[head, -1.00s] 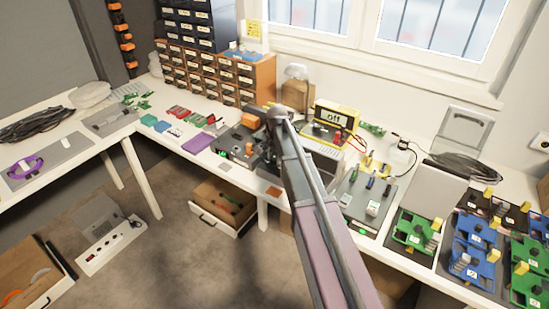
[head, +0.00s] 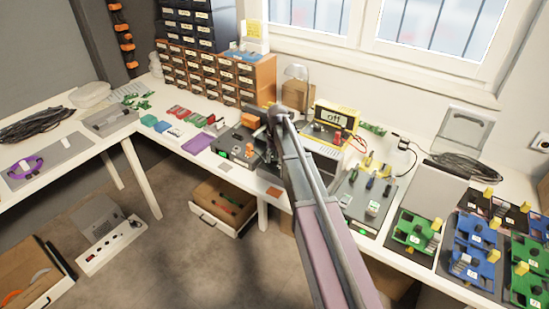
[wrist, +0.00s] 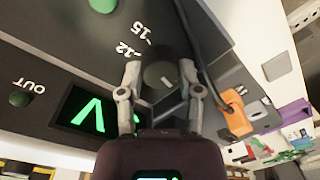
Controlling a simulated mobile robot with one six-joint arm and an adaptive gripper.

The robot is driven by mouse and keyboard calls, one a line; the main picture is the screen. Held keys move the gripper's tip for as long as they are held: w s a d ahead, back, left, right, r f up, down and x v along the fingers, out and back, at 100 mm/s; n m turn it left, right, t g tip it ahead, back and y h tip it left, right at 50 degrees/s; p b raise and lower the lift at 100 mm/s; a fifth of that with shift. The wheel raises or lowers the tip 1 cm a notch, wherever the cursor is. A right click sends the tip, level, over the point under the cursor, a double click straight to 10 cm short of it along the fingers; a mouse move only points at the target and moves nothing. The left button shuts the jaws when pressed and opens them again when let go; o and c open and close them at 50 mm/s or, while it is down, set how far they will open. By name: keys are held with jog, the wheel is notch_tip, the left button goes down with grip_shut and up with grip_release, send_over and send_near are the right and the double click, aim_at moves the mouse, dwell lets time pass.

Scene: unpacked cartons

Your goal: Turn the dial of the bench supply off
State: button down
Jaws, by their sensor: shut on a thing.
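In the wrist view the bench supply (wrist: 55,50) shows as a dark panel, seen upside down. It has a round black dial (wrist: 160,70) with a pale pointer line, printed marks of 12 and 15 beside it, and a lit green display (wrist: 88,112) with a V shape. My gripper (wrist: 158,85) has one finger on each side of the dial and is shut on it. In the head view my gripper (head: 270,128) is over the bench, and my arm hides most of the supply and the dial.
Drawer cabinets (head: 215,72) stand behind, and circuit-board fixtures (head: 475,240) fill the right bench.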

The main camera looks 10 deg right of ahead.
jog(key=n, duration=0.6)
jog(key=shift+n, duration=0.3)
jog(key=shift+a, duration=0.1)
jog(key=shift+c, duration=1.3)
grip_release()
